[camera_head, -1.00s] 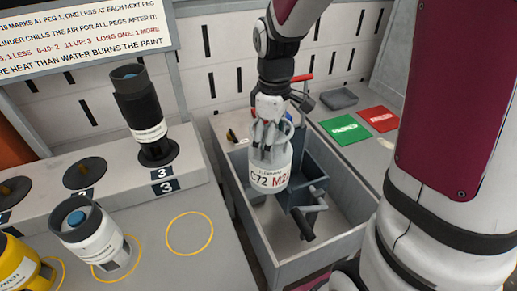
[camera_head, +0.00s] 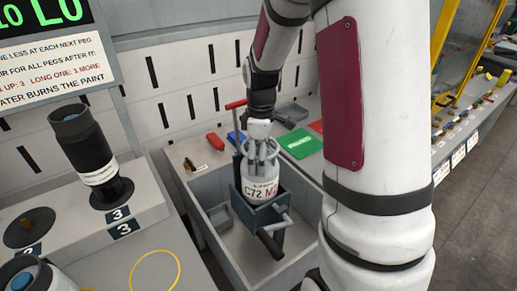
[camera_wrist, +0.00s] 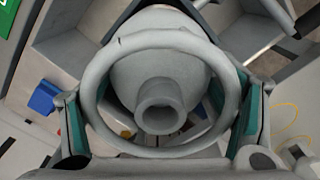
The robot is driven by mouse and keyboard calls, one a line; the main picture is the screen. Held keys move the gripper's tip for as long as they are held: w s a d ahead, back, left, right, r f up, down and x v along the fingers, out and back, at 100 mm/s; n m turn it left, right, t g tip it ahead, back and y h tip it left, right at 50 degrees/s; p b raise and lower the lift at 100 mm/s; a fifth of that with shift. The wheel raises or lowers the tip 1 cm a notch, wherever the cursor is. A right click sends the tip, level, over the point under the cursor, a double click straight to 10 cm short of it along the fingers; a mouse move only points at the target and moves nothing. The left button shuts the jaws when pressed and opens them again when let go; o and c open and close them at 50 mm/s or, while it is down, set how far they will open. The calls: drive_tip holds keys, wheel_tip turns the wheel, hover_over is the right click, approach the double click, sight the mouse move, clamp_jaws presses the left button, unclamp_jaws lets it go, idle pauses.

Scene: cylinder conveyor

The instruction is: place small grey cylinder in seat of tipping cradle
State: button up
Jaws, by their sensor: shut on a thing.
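The small grey cylinder (camera_head: 262,183), marked C72, is upright in the head view at the top of the tipping cradle (camera_head: 271,214). Its lower part is hidden by the cradle's grey wall, and I cannot tell whether it rests on the seat. My gripper (camera_head: 261,148) is above it, shut on the guard ring at its top. In the wrist view, my gripper's teal-lined fingers (camera_wrist: 160,128) stand at both sides of the ring, and the cylinder's rounded shoulder and valve (camera_wrist: 160,105) show inside it.
The cradle stands in a grey open-topped bin (camera_head: 225,240) with raised walls. A red-handled lever (camera_head: 236,105) rises behind it. A black cylinder (camera_head: 88,150) stands on a peg at left. Green (camera_head: 299,143) and red plates lie behind the bin. An empty yellow ring (camera_head: 155,272) marks the left bench.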

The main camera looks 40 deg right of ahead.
sight(257, 191)
drive_tip(key=shift+f, duration=3.95)
drive_tip(key=shift+f+b, duration=0.1)
drive_tip(key=shift+b, duration=0.2)
drive_tip(key=o, duration=1.9)
drive_tip(key=shift+o, duration=0.2)
